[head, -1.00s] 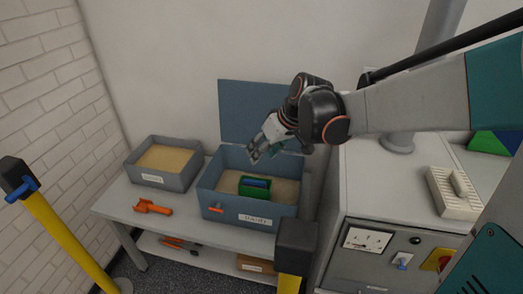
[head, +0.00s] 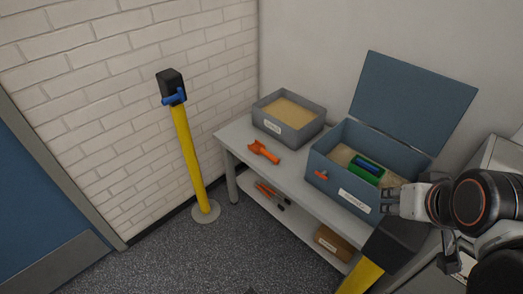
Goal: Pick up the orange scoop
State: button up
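The orange scoop (head: 263,151) lies on the grey table (head: 240,135), in front of the smaller grey bin and left of the blue-grey box. My gripper (head: 390,200) is at the right of the head view, in front of the blue-grey box's right side and well apart from the scoop. Its fingers are small and seen partly end-on, so I cannot tell whether they are open or shut. I see nothing held in it.
An open blue-grey box (head: 322,180) holds sand and a green and blue item (head: 366,170). A grey sand bin (head: 289,134) stands behind the scoop. Yellow posts stand left (head: 188,155) and front right (head: 362,279).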

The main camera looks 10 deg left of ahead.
aim_at(257, 148)
jog(key=k+j+u, duration=0.1)
jog(key=j, duration=0.5)
jog(key=j+u, duration=0.15)
jog(key=j, duration=0.45)
jog(key=i+j+u, duration=0.2)
jog(key=i, duration=0.15)
jog(key=i+j+u, duration=0.15)
jog(key=i, duration=0.15)
jog(key=i+l+u, duration=0.15)
jog(key=i+l, duration=0.2)
jog(key=l+z, duration=0.15)
